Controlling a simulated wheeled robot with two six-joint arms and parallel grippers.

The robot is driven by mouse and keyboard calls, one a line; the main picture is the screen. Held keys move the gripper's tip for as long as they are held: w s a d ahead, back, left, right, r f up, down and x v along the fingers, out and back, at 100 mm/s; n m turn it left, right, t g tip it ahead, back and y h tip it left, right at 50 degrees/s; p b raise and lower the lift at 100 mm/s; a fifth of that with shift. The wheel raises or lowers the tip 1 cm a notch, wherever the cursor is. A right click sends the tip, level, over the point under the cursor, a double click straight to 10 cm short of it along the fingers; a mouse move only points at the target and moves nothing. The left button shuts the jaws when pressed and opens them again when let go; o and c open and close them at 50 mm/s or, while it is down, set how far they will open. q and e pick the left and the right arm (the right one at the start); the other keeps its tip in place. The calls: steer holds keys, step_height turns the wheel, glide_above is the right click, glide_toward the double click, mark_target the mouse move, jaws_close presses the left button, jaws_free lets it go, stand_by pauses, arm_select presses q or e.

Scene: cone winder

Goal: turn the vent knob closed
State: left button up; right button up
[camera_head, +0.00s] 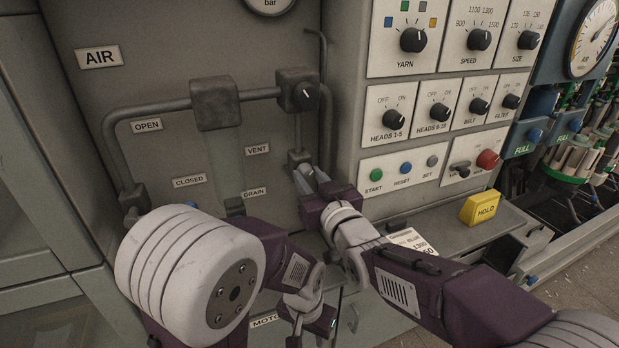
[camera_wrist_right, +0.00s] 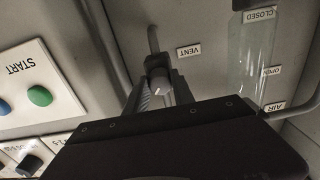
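The vent valve (camera_head: 299,160) is a small grey block on the thin vertical pipe, right of the VENT label (camera_head: 257,149). In the right wrist view its dark knob (camera_wrist_right: 160,84) with a pale mark shows beside the VENT label (camera_wrist_right: 189,51). My right gripper (camera_head: 309,176) is just below and in front of this valve. In the right wrist view its two fingers (camera_wrist_right: 162,95) stand apart, one on each side of the knob; whether they touch it I cannot tell. My left gripper (camera_head: 318,326) hangs low before the cabinet, its fingers too unclear to judge.
Another valve knob (camera_head: 305,97) sits above on the pipe block. A DRAIN label (camera_head: 255,193) is lower left. The control panel with a green START button (camera_head: 377,174) is close on the right. A yellow HOLD block (camera_head: 480,207) stands on the ledge.

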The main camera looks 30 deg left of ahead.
jaws_close()
steer(key=n+b, duration=0.2)
steer(key=shift+f+n, duration=0.15)
steer(key=shift+n, duration=0.25)
steer(key=n+b, duration=0.3)
steer(key=n, duration=0.2)
steer(key=n+b, duration=0.2)
steer(key=n, duration=0.3)
steer(key=shift+n+b, duration=0.3)
steer(key=shift+b, duration=0.1)
steer(key=shift+n+b, duration=0.8)
steer(key=shift+n, duration=0.8)
steer(key=shift+r+n, duration=0.2)
steer(key=shift+n, duration=0.1)
